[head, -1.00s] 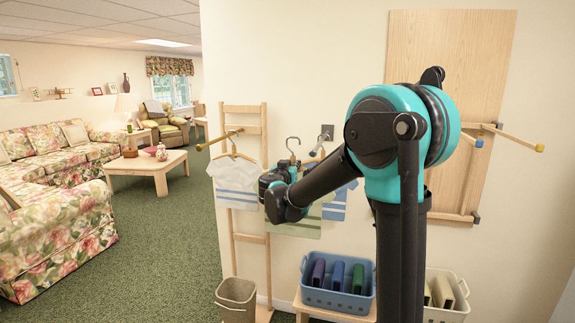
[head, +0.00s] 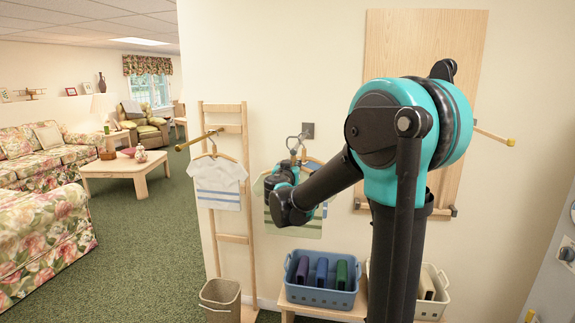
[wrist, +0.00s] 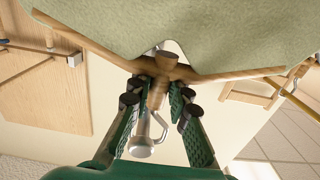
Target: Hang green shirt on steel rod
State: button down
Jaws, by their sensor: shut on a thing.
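The green shirt (head: 300,227), pale with darker stripes, hangs on a wooden hanger (wrist: 225,75) below my gripper (wrist: 158,100). My gripper is shut on the hanger's neck. The metal hook (head: 291,142) rises above it, and also shows in the upside-down wrist view (wrist: 162,128). The steel rod (head: 299,146) sticks out from a grey wall plate (head: 308,130). In the head view hook and rod overlap. In the wrist view the rod's round end (wrist: 140,150) is close beside the hook; I cannot tell whether the hook is over it. My arm hides much of the shirt.
A white striped shirt (head: 218,183) hangs on a brass-coloured rod (head: 200,140) at the left. Below stand a blue basket (head: 320,298) and a beige bin (head: 220,301). A wooden wall board (head: 390,50) stands at right.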

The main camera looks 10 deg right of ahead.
jog(key=shift+s+d, duration=0.15)
jog(key=shift+d, duration=0.2)
jog(key=shift+f, duration=1.3)
jog(key=c, duration=1.3)
grip_release()
jog(key=shift+c, duration=0.2)
